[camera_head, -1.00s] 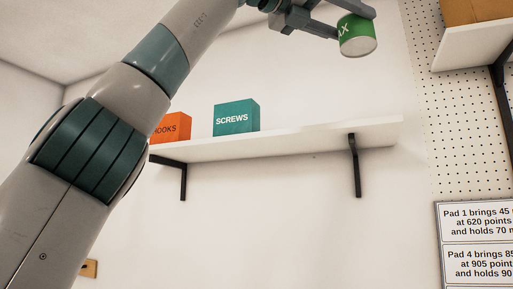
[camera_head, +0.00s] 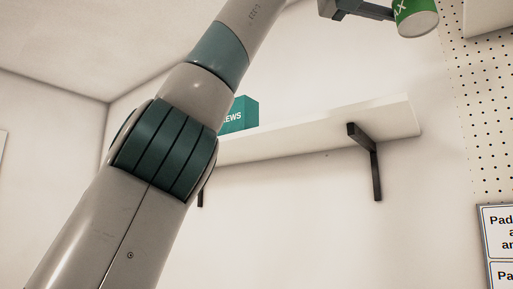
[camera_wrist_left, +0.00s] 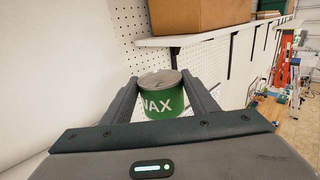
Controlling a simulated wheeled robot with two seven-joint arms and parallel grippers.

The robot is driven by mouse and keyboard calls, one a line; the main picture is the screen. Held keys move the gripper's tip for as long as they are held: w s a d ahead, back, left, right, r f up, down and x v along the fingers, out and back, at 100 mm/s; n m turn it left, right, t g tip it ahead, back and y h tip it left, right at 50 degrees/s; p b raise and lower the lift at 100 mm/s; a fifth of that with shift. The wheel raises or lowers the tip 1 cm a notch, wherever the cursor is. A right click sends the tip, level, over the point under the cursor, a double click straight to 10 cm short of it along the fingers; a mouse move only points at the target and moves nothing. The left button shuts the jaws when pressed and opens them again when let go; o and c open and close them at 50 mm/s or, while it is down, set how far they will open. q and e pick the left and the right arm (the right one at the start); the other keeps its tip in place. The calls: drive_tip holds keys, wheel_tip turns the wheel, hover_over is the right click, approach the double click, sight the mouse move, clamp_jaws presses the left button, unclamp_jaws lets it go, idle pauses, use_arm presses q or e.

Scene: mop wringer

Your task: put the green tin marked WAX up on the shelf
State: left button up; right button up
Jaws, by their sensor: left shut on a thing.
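The green tin marked WAX (camera_head: 415,17) is at the top right of the head view, partly cut off by the frame edge. It also shows in the left wrist view (camera_wrist_left: 163,103), between the two fingers. My left gripper (camera_wrist_left: 160,78) is shut on the tin and holds it in the air, in the picture above the right end of the white shelf (camera_head: 330,130). The shelf's right part is bare; its left end is hidden behind my left arm. My right gripper is in neither view.
A teal box marked SCREWS (camera_head: 238,116) stands on the shelf, partly hidden by my left arm. A black bracket (camera_head: 367,160) supports the shelf. In the wrist view, another white shelf (camera_wrist_left: 215,36) carries a brown box (camera_wrist_left: 210,14) beside a pegboard (camera_wrist_left: 128,30).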

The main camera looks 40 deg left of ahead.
use_arm(q)
drive_tip(key=shift+s+a, duration=0.1)
drive_tip(key=shift+s, duration=0.05)
drive_tip(key=shift+w+d+f, duration=0.1)
drive_tip(key=shift+w+d, duration=0.2)
drive_tip(key=shift+w, duration=0.1)
drive_tip(key=shift+a+f, duration=0.15)
drive_tip(key=shift+a, duration=0.15)
drive_tip(key=w+a+f, duration=0.2)
drive_tip(key=a, duration=0.1)
drive_tip(key=w+a+f, duration=0.2)
drive_tip(key=a, duration=0.1)
drive_tip(key=w+a+f+p, duration=0.1)
drive_tip(key=w+a+f, duration=0.1)
drive_tip(key=a, duration=0.1)
drive_tip(key=shift+w+a+f, duration=0.15)
drive_tip(key=shift+a+f, duration=0.1)
drive_tip(key=shift+f, duration=0.3)
drive_tip(key=shift+d, duration=0.15)
